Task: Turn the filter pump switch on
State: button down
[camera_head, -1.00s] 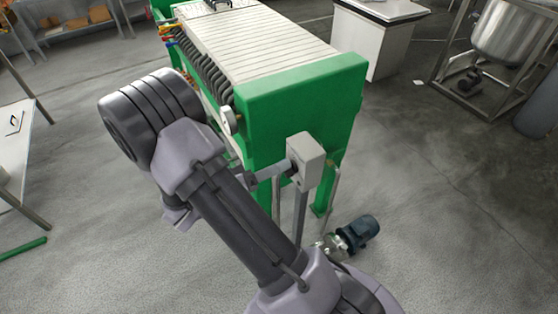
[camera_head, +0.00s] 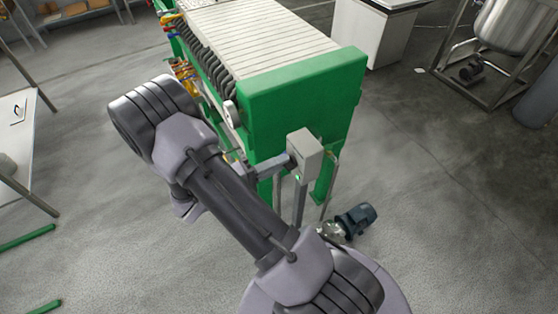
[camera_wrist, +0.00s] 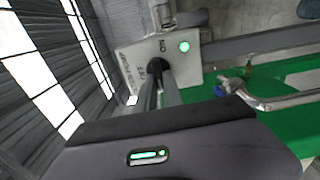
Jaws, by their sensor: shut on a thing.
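The filter pump switch box (camera_head: 306,157) is a pale grey box on a post at the near end of the green filter press (camera_head: 298,100). In the wrist view the box (camera_wrist: 140,56) shows an ON mark, other lettering and a lit green lamp (camera_wrist: 184,46). My gripper (camera_wrist: 164,78) is shut on the dark switch knob (camera_wrist: 184,74) at the box's face. The fingers hide part of the knob, so its pointing direction is unclear.
The filter pump (camera_head: 350,221) with its blue motor sits on the floor below the box. A metal pipe (camera_wrist: 285,100) passes close to my gripper in the wrist view. A white table (camera_head: 15,145) stands at the left.

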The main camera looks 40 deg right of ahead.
dwell(0.4)
jog(key=c, duration=1.5)
grip_release()
jog(key=shift+a, duration=0.15)
jog(key=p+v, duration=0.2)
jog(key=v, duration=1.5)
jog(key=shift+s+a+f, duration=0.1)
